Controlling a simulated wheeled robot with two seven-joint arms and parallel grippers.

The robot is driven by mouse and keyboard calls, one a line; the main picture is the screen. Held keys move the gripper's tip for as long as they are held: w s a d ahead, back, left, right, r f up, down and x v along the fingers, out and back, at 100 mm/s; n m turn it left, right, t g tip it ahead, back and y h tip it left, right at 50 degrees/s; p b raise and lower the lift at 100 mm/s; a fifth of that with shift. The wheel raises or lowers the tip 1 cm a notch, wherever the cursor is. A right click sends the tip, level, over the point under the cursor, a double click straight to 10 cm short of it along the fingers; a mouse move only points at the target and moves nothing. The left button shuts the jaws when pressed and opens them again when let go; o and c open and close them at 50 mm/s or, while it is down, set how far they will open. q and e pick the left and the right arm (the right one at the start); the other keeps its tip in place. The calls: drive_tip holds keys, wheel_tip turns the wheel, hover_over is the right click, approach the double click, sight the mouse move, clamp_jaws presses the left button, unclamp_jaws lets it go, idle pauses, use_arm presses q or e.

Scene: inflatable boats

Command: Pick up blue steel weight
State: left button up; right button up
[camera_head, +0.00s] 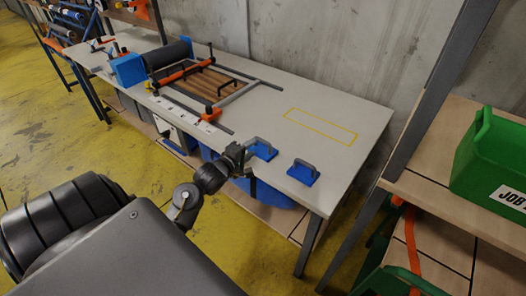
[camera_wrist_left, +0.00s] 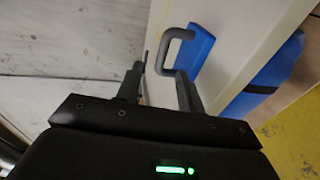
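Two blue steel weights with grey bar handles lie on the pale table near its front edge: a left one (camera_head: 262,151) and a right one (camera_head: 303,173). My left gripper (camera_head: 237,160) is at the front edge, just left of the left weight. In the left wrist view, a blue weight (camera_wrist_left: 197,52) and its dark handle show ahead of the left gripper (camera_wrist_left: 160,72). The fingers are apart, and one end of the handle appears between the tips, close to the right finger. I cannot tell whether they touch. My right gripper is not in view.
The table (camera_head: 265,115) has a yellow outlined rectangle (camera_head: 320,127) behind the weights. A frame with dark roller (camera_head: 168,53) and wooden slats (camera_head: 210,85) stands at left. A green crate (camera_head: 490,160) sits on the right shelf. Blue material (camera_head: 280,193) is below the table.

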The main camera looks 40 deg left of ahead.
sight(261, 141)
use_arm(q)
drive_tip(key=shift+f+x, duration=0.1)
drive_tip(key=shift+x, duration=1.95)
drive_tip(key=shift+f+x, duration=0.15)
drive_tip(key=shift+x, duration=1.95)
drive_tip(key=shift+s+a, duration=0.1)
drive_tip(key=shift+c, duration=0.4)
clamp_jaws()
drive_tip(key=shift+r, duration=0.15)
